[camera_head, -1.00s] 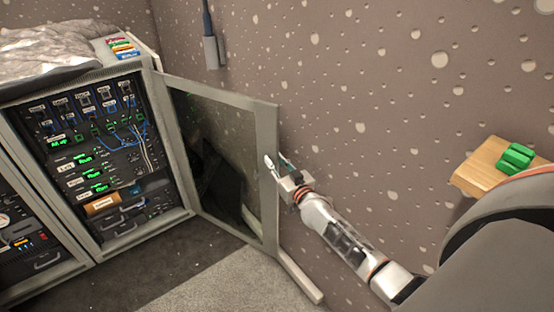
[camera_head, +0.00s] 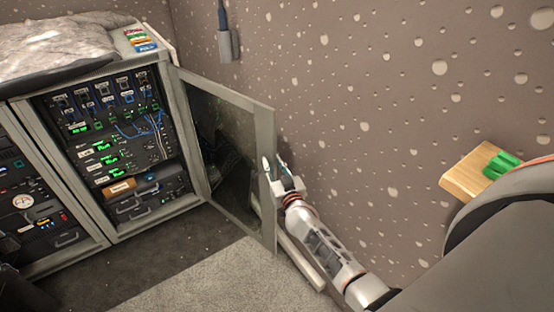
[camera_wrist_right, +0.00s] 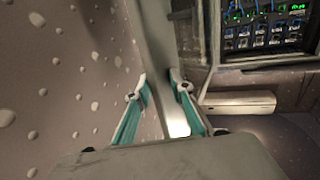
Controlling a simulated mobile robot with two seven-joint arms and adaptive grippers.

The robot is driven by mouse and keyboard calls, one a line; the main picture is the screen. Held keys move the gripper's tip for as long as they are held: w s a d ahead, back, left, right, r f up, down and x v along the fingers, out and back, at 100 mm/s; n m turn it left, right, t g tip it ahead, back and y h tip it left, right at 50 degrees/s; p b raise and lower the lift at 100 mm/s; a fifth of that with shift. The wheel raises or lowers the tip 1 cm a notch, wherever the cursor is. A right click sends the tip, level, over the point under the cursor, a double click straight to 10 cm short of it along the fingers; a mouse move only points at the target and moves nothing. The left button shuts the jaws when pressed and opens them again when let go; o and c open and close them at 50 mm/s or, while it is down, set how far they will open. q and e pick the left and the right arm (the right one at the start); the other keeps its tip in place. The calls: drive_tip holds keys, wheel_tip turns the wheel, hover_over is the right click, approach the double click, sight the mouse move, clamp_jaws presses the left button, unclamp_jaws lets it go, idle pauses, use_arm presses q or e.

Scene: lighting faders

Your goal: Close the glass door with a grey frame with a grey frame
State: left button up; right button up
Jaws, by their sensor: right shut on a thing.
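The glass door with a grey frame (camera_head: 264,150) stands open, swung out from the right side of the grey rack cabinet (camera_head: 188,130). Its dark glass (camera_head: 225,150) is see-through. My right gripper (camera_head: 273,172) is at the free edge of the door frame. In the right wrist view, its two teal fingers (camera_wrist_right: 163,97) lie on either side of the grey frame (camera_wrist_right: 160,45), shut on it. My left gripper is not in view.
The cabinet holds panels with green displays, blue cables and a brown roll (camera_head: 122,187). A grey cloth (camera_head: 55,40) and coloured items (camera_head: 139,40) lie on top. A speckled wall (camera_head: 380,120) is close behind my right arm. A wooden block with a green piece (camera_head: 470,178) is at right. The floor (camera_head: 190,275) before the cabinet is clear.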

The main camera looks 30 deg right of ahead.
drive_tip(key=shift+a+r, duration=0.1)
drive_tip(key=shift+a, duration=0.1)
